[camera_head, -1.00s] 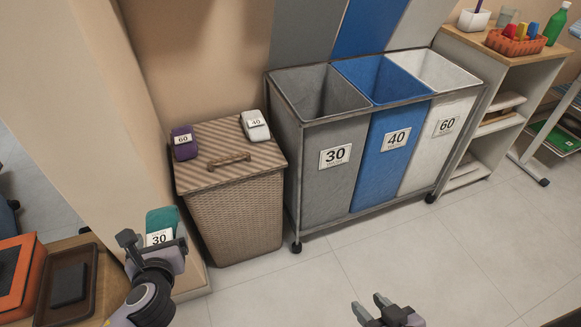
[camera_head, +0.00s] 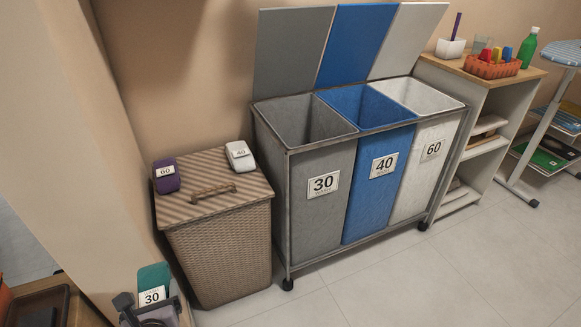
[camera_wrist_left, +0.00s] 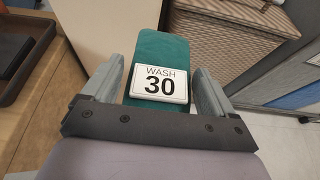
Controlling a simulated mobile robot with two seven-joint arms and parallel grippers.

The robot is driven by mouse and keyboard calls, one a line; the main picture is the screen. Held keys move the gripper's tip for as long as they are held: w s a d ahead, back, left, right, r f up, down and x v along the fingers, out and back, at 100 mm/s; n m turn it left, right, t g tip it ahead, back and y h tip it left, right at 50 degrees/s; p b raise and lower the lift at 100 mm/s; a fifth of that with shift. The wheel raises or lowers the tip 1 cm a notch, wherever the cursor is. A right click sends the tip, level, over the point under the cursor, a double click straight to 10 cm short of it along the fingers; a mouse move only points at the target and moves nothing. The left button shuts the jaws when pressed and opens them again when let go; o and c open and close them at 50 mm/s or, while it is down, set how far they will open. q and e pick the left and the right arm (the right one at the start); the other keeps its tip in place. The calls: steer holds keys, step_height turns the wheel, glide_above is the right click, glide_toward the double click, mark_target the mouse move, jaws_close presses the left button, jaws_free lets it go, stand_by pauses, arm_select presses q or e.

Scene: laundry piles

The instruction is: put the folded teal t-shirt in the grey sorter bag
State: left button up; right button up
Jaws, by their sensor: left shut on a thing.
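The folded teal t-shirt (camera_head: 153,280) with a white "30" tag is at the lower left of the head view. My left gripper (camera_head: 148,307) is shut on it. In the left wrist view the teal t-shirt (camera_wrist_left: 160,58) sits between the two fingers of the left gripper (camera_wrist_left: 157,90), its "WASH 30" tag facing the camera. The grey sorter bag (camera_head: 318,190), labelled 30, is the left one of three bags in the frame, and its top is open. It stands to the right of the t-shirt, beyond the wicker hamper. My right gripper is not in view.
A wicker hamper (camera_head: 222,250) stands between my left gripper and the sorter. A purple bundle (camera_head: 167,177) and a white bundle (camera_head: 240,157) lie on its lid. The blue bag (camera_head: 380,185) and white bag (camera_head: 422,172) are open. A shelf unit (camera_head: 480,110) stands right.

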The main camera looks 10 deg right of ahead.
arm_select(q)
steer(key=s+r+m+h+p, duration=0.1)
steer(key=r+p, duration=0.8)
steer(key=r, duration=0.9)
steer(key=s+r+m+h+p, duration=0.2)
steer(key=r+p, duration=0.7)
steer(key=r, duration=0.9)
steer(key=shift+s+d+t, duration=0.3)
steer(key=shift+s+d, duration=0.15)
steer(key=shift+s, duration=0.5)
steer(key=shift+d, duration=0.1)
steer(key=shift+s+a, duration=0.1)
steer(key=shift+a, duration=0.1)
